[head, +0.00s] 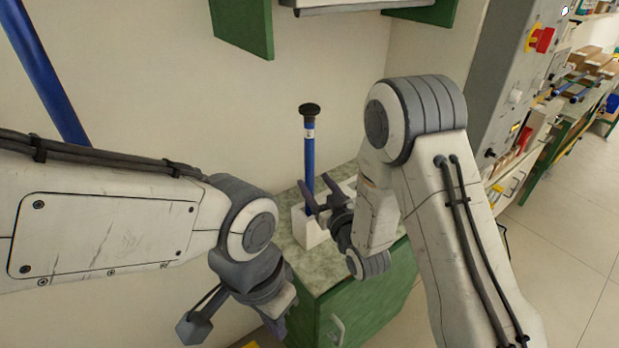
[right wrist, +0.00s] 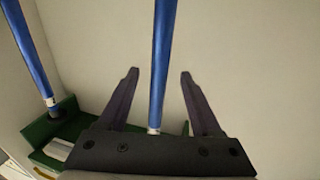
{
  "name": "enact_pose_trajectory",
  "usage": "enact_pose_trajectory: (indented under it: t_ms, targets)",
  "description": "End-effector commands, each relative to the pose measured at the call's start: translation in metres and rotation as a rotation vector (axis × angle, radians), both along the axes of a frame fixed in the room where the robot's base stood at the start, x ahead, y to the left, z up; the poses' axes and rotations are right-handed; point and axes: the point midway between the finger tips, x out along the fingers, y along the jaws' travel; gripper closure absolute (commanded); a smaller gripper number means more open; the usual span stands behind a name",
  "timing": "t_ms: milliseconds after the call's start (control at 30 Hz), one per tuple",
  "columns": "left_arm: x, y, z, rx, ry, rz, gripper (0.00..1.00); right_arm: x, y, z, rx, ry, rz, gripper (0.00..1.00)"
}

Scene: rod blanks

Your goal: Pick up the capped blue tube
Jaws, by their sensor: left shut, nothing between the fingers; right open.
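The capped blue tube (head: 309,160) stands upright in a white block (head: 308,232), with a black cap on top and a white label below it. My right gripper (head: 315,190) is open at the tube's lower part, just above the block. My left gripper (head: 276,325) is shut and empty, lower down in front of the cabinet.
The block stands on a green cabinet's speckled top (head: 338,270), near the wall. Another blue tube (head: 45,75) shows at upper left, partly behind my left arm. A green wall cabinet (head: 243,25) hangs above. Shelves with rods (head: 570,85) are at far right. Floor is clear at right.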

Motion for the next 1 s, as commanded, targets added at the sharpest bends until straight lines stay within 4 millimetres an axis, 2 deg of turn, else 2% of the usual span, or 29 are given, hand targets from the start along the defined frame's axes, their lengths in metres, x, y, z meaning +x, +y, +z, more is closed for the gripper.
enact_pose_trajectory:
  t_ms: [33,133,300,567,600,667,700,767,1000]
  targets:
    - [0.0,0.0,0.011,0.0,0.0,0.0,1.0,0.007,0.003,0.006,0.0,0.0,0.001,0.34]
    - [0.0,0.0,0.023,0.0,0.0,0.001,1.0,0.021,0.008,0.008,0.0,0.0,0.001,0.34]
    - [0.0,0.0,0.027,0.0,0.0,0.002,1.0,0.037,0.015,0.004,0.0,0.0,0.001,0.34]
    - [0.0,0.0,0.027,0.0,0.0,0.002,1.0,0.04,0.016,0.001,0.0,0.001,0.0,0.34]
    - [0.0,0.0,0.027,0.0,0.0,0.002,1.0,0.04,0.016,0.002,0.0,0.001,0.0,0.42]
    - [0.0,0.0,0.027,0.0,0.0,0.002,1.0,0.04,0.016,0.002,0.0,0.001,0.0,0.65]
    - [0.0,0.0,0.027,0.0,0.0,0.001,1.0,0.04,0.016,0.002,0.0,0.001,0.0,0.8]
    - [0.0,0.0,0.027,0.0,0.0,0.002,1.0,0.04,0.016,0.002,0.0,0.001,0.0,1.0]
    - [0.0,0.0,0.027,0.0,0.0,0.001,1.0,0.04,0.016,0.002,-0.001,-0.001,0.0,1.0]
